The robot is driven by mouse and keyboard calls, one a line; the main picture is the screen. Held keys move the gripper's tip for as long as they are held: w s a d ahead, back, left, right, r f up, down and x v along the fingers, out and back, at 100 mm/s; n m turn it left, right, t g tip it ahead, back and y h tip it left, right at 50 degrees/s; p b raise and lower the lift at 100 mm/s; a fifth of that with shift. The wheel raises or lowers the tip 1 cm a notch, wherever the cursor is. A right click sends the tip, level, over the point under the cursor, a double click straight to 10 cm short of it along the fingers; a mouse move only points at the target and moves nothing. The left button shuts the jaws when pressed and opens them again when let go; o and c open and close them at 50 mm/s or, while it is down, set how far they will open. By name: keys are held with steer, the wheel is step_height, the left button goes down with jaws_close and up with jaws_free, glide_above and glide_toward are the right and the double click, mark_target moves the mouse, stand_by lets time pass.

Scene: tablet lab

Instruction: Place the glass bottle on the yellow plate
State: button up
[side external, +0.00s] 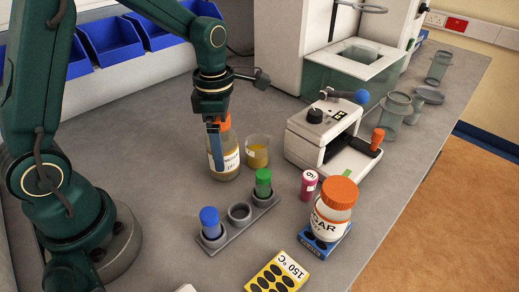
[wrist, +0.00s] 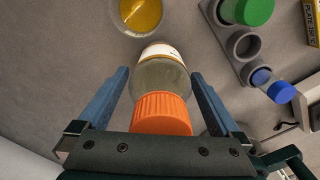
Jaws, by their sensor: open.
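A glass bottle with an orange cap and a white label (side external: 230,163) stands upright on the grey bench, with yellowish contents low in it. My gripper (side external: 216,150) is over it, pointing down. In the wrist view the bottle (wrist: 158,76) lies between the two blue fingers of my gripper (wrist: 161,82), with gaps on both sides, so the gripper is open. The yellow plate (side external: 262,284), marked 150 °C with dark round spots, is at the front of the bench, partly cut off. Its edge shows in the wrist view (wrist: 296,10).
A beaker of yellow liquid (side external: 257,152) stands close beside the bottle. A grey rack (side external: 240,226) holds blue- and green-capped tubes. An orange-capped agar bottle (side external: 333,212) stands on a blue plate (side external: 322,246), near a pink vial (side external: 308,185) and a white device (side external: 318,130).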

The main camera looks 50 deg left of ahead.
steer(key=shift+c, duration=0.3)
steer(key=c, duration=1.5)
jaws_close()
steer(key=shift+r, duration=0.15)
